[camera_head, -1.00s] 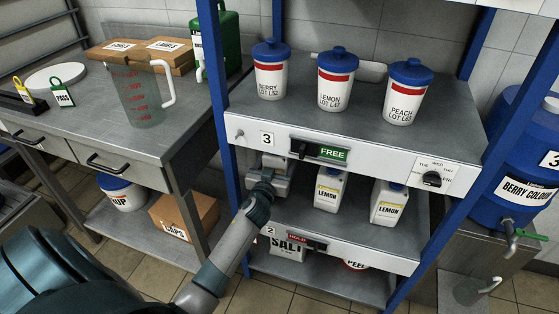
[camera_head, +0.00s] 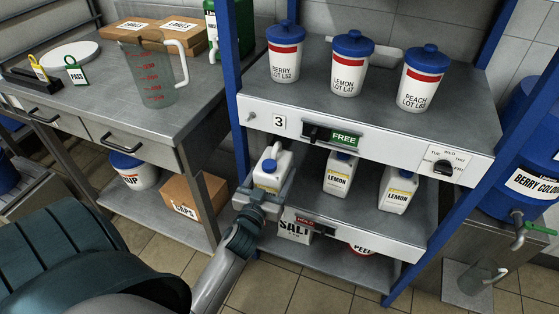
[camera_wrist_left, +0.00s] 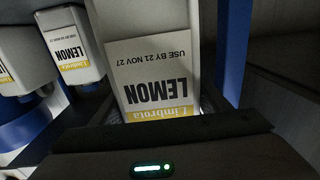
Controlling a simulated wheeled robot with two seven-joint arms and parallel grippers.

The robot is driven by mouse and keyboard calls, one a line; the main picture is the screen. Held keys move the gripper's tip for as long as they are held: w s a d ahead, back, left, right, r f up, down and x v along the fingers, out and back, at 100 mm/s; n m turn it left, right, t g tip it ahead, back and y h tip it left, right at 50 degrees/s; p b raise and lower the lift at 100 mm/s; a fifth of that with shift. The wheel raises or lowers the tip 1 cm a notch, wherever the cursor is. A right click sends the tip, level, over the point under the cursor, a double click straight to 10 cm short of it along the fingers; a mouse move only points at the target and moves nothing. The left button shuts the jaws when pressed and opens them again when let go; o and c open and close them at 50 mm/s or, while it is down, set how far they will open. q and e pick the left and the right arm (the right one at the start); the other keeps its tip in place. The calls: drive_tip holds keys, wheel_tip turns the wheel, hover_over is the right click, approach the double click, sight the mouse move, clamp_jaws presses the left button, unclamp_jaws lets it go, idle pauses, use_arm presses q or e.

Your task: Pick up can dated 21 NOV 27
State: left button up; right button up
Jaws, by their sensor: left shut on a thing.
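A white can with a yellow and white label (camera_head: 269,180) is at the front left of the shelf below the panel marked 3. In the left wrist view the can (camera_wrist_left: 155,70) reads LEMON, Limbrota, USE BY 21 NOV 27, upside down in the picture. My left gripper (camera_head: 264,192) is shut on this can from the front; its fingers are partly hidden. Whether the can touches the shelf, I cannot tell. Two similar LEMON cans, a middle one (camera_head: 339,174) and a right one (camera_head: 398,190), stand farther right. My right gripper is not in view.
The blue rack post (camera_head: 237,100) is close left of the held can. The white upper shelf front (camera_head: 390,155), with a FREE sign (camera_head: 344,139) and a dial (camera_head: 444,167), overhangs. Lidded tubs, including a LEMON tub (camera_head: 348,70), stand above. A SALT container (camera_head: 296,229) is below.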

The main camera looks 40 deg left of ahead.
use_arm(q)
drive_tip(key=shift+r+v, duration=0.25)
drive_tip(key=shift+v, duration=0.9)
drive_tip(key=shift+s, duration=0.1)
